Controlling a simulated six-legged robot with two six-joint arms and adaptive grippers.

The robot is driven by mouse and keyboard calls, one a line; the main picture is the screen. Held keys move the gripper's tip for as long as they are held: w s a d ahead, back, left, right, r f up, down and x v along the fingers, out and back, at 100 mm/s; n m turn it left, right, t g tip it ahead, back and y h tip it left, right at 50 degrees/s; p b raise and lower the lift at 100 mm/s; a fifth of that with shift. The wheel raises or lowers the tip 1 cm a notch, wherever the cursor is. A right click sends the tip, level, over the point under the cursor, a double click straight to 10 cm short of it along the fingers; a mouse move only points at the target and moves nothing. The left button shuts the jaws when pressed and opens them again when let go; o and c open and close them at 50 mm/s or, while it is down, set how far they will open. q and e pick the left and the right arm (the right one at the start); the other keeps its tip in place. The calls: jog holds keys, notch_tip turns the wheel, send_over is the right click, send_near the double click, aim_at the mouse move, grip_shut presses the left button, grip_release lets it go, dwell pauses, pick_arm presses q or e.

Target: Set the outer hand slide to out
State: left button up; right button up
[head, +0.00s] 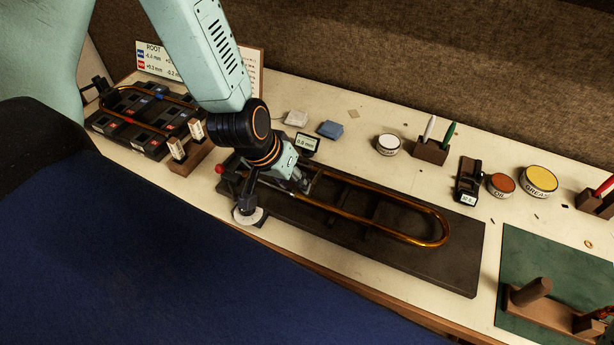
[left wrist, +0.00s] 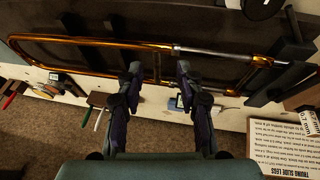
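The outer hand slide (head: 433,240), a long brass U, lies on the dark bench fixture (head: 455,276) with its bow toward the right. In the left wrist view its brass tubes (left wrist: 105,43) run across the top, and a silver tube (left wrist: 222,54) shows to the right. My left gripper (head: 308,184) is low at the left part of the slide. In the left wrist view its fingers (left wrist: 157,72) are apart, with a brass crosspiece (left wrist: 157,65) between the tips. I cannot tell whether they touch it. My right gripper is out of view.
A small readout (head: 307,142) stands behind the fixture. A rack with another brass slide (head: 150,95) is at the far left. Jars (head: 538,181), a gauge (head: 468,182) and pen holders (head: 430,150) line the back. A green mat (head: 530,255) lies at right.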

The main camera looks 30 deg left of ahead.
pick_arm(q)
jog(key=shift+w+r, duration=0.85)
jog(key=shift+r, duration=0.1)
jog(key=shift+w+f+b, duration=0.15)
jog(key=shift+f+b, duration=0.15)
jog(key=shift+f, duration=0.05)
jog(key=b+x, duration=0.2)
jog(key=x, duration=0.3)
jog(key=shift+w+f, duration=0.2)
jog(key=shift+w+d+f, duration=0.2)
jog(key=shift+w+f, duration=0.1)
jog(key=shift+f, duration=0.35)
jog(key=shift+a, duration=0.1)
jog(key=shift+c, duration=0.8)
grip_shut()
